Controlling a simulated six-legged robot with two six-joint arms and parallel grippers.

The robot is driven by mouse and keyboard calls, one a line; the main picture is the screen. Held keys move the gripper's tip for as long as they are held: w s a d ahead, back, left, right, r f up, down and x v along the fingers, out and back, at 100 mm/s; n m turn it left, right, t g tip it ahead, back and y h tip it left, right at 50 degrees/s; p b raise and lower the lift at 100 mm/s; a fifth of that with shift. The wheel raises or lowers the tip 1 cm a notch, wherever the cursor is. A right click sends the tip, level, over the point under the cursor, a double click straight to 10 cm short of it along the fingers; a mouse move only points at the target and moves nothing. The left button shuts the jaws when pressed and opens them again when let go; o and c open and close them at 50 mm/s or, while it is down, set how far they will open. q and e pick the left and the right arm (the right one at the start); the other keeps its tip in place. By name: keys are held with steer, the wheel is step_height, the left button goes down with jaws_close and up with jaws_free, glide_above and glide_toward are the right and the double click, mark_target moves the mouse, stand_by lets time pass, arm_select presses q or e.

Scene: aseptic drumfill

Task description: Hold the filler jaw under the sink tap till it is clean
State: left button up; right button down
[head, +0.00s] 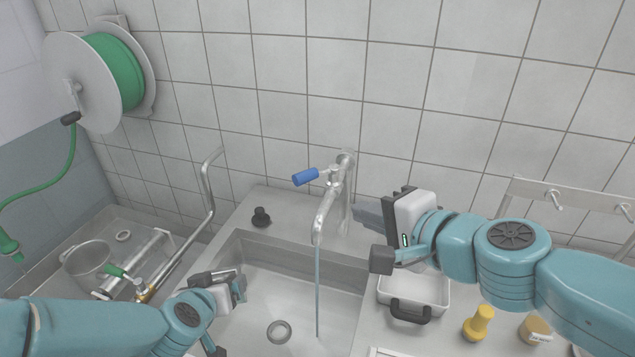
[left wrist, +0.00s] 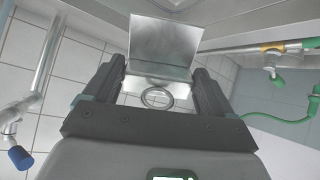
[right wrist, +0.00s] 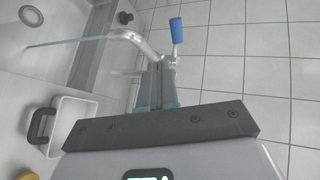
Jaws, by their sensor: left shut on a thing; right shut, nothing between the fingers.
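The sink tap (head: 328,210) has a blue lever (head: 305,177), and a thin stream of water (head: 317,290) falls from its spout into the sink (head: 350,272). My left gripper (head: 232,280) is over the sink's left side, left of the stream and apart from it. It is shut on the filler jaw, a shiny metal plate (left wrist: 162,48) in the left wrist view. Any dirt on it cannot be made out. My right gripper (head: 366,214) is shut and empty, just right of the tap. Its fingers (right wrist: 157,85) point toward the tap and lever (right wrist: 177,30) in the right wrist view.
A white tub (head: 440,294) with a dark handle stands right of the sink, below my right arm. A yellow bottle (head: 478,323) and a small jar (head: 534,329) are farther right. A black knob (head: 261,216) sits behind the sink. A green hose reel (head: 118,72) hangs left.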

mark_target(315, 174)
steer(key=x, duration=0.7)
steer(key=r+x, duration=0.1)
steer(key=x, duration=0.2)
steer(key=shift+w+a+b, duration=0.3)
steer(key=shift+a+b, duration=0.05)
steer(key=shift+a, duration=0.1)
steer(key=shift+w+a+r+p, duration=0.1)
steer(key=shift+w+a+p, duration=0.2)
steer(key=shift+w+a, duration=0.2)
steer(key=shift+w, duration=0.3)
steer(key=shift+s, duration=0.1)
steer(key=shift+s, duration=0.1)
